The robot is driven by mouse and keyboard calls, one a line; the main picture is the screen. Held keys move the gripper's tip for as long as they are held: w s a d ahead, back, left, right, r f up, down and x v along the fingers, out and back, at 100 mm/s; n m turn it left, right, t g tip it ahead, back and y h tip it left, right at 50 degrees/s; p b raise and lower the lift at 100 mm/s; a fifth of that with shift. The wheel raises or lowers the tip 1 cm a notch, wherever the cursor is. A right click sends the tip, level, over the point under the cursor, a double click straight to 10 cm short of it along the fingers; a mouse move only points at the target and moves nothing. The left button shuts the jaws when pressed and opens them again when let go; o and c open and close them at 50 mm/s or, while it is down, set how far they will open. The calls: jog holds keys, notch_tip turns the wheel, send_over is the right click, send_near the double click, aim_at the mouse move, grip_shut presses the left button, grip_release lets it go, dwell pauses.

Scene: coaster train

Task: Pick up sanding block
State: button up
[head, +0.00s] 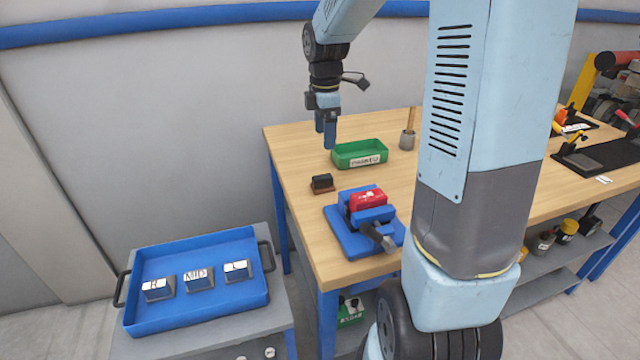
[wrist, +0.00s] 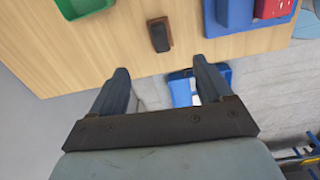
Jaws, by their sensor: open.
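The sanding block (head: 322,183) is a small dark block with a brown base. It lies on the wooden workbench, left of the blue vise and in front of the green bin. In the wrist view the sanding block (wrist: 159,34) shows near the top middle, beyond the fingertips. My gripper (head: 326,143) is above the back left part of the bench, fingers pointing down, apart from the block. In the wrist view my gripper (wrist: 160,76) has its two fingers wide apart with nothing between them.
A green bin (head: 346,163) with a label stands behind the block. A blue vise (head: 347,238) with a red piece (head: 368,199) is close on the right. A grey cup (head: 407,141) stands farther back. A blue tray (head: 190,316) with labelled blocks is at lower left.

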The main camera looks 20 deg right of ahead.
aim_at(323, 176)
jog(key=shift+n, duration=0.4)
jog(key=f, duration=0.6)
jog(key=w+f, duration=0.1)
jog(key=f, duration=0.2)
jog(key=shift+f, duration=0.15)
jog(key=shift+s+a+f, duration=0.1)
jog(key=shift+s+f, duration=0.05)
jog(key=shift+f, duration=1.25)
jog(key=shift+s+a+f, duration=0.1)
jog(key=shift+s+f, duration=0.05)
jog(key=shift+f, duration=1.25)
jog(key=c, duration=1.2)
jog(key=shift+o, duration=0.2)
jog(key=shift+r, duration=0.15)
notch_tip(323, 176, up, 18)
